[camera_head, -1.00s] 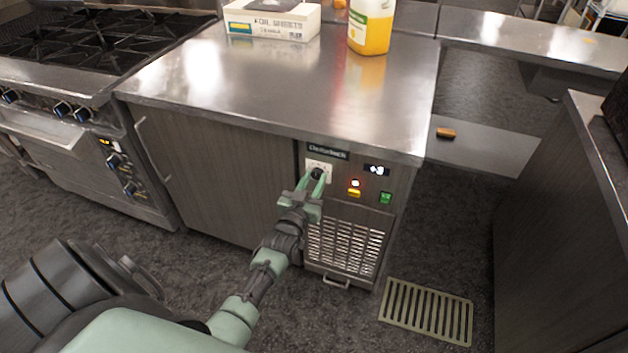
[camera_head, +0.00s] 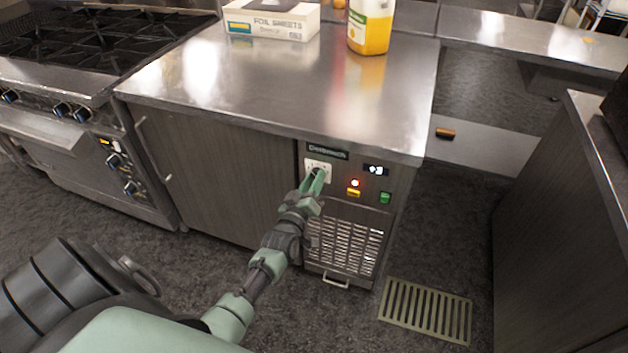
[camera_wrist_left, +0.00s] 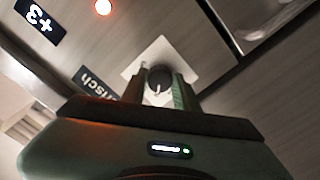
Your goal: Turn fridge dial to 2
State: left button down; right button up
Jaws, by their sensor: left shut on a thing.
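The fridge dial (camera_wrist_left: 159,78) is a dark round knob with a light pointer mark on a white square plate (camera_head: 319,165). The plate is on the fridge's front panel, under the name label. My left gripper (camera_head: 316,177) reaches the dial and is shut on it. In the left wrist view its fingers (camera_wrist_left: 159,92) stand on both sides of the knob. In the head view the fingers hide most of the dial, and I cannot read its setting. A small display (camera_head: 376,170) on the panel seems to read +3 in the wrist view (camera_wrist_left: 40,17). My right gripper is not in view.
A red light (camera_head: 355,183), a yellow switch (camera_head: 354,193) and a green switch (camera_head: 385,197) sit right of the dial. A vent grille (camera_head: 345,247) is below. A foil box (camera_head: 271,20) and a yellow bottle (camera_head: 370,28) stand on the steel counter (camera_head: 290,95).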

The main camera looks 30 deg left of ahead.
pick_arm(q)
jog(key=shift+f+n, duration=0.1)
jog(key=shift+n, duration=0.2)
jog(key=c, duration=1.1)
grip_release()
jog(key=shift+s, duration=0.15)
jog(key=v, duration=0.7)
jog(key=shift+s, duration=0.3)
